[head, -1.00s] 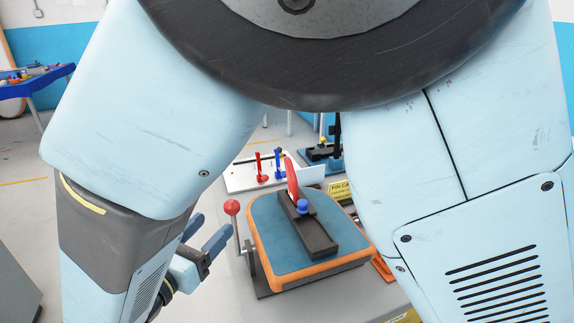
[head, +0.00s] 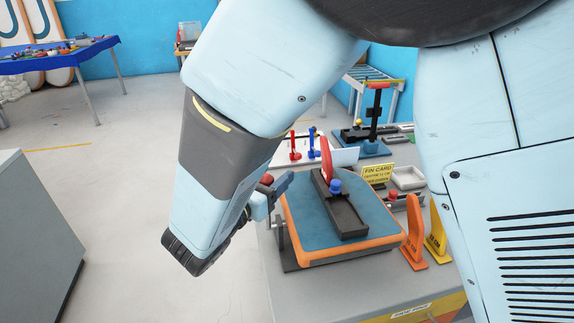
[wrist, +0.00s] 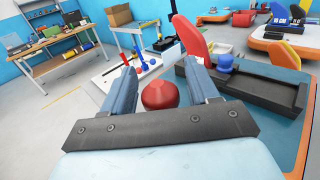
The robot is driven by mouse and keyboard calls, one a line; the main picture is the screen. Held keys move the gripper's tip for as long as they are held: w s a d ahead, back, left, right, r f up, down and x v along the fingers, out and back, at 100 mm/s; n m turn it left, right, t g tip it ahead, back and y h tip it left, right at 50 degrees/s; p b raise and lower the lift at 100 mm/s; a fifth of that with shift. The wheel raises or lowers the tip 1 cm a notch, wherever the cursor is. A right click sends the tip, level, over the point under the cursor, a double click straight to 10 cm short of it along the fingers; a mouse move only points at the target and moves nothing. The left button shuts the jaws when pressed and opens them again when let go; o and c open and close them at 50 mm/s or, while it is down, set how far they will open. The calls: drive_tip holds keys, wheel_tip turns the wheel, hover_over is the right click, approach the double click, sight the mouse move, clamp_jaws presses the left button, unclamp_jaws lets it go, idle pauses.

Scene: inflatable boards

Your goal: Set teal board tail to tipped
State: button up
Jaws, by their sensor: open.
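The teal board tail (head: 298,222), with an orange rim, lies on a tilting stand on the grey bench. It carries a black fin box (head: 346,217) with a red fin and a blue knob. A lever with a red ball knob (head: 267,180) stands at the board's left side. My gripper (head: 280,184) is at this knob, coming from the left. In the wrist view the fingers (wrist: 160,72) are open, one on each side of the red knob (wrist: 160,95); I cannot tell whether they touch it. The fingers partly hide the lever in the head view.
Orange and yellow fins (head: 415,240) stand to the right of the board. A white panel (head: 340,157) with red and blue levers lies behind it, beside a yellow fin card sign (head: 377,173). A grey cabinet (head: 35,235) stands at left, with open floor between.

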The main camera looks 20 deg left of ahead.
clamp_jaws()
idle(0.3)
